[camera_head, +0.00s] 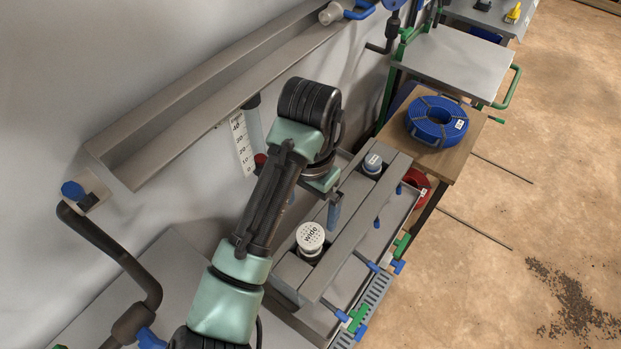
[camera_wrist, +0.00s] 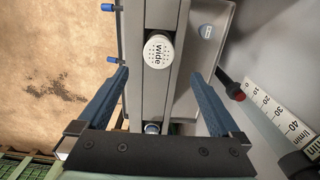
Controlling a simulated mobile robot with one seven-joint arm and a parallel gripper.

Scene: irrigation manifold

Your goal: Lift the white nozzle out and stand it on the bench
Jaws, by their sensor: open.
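The white nozzle (camera_head: 310,237), with a round perforated top marked "wide", stands in a slot between two grey rails of the manifold. It also shows in the wrist view (camera_wrist: 158,51), top centre. My gripper (camera_wrist: 160,78) is open and empty. In the wrist view its two blue fingers straddle the rails, apart from the nozzle, which appears beyond the fingertips. In the head view my arm hides most of the gripper; one blue finger shows behind the nozzle. A grey bench surface (camera_head: 118,296) lies at lower left, partly hidden by my arm.
Blue and green valve handles (camera_head: 358,315) line the manifold's right side. A scaled flow tube (camera_head: 241,142) stands by the wall. A blue hose coil (camera_head: 437,120) lies on a wooden table (camera_head: 466,150).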

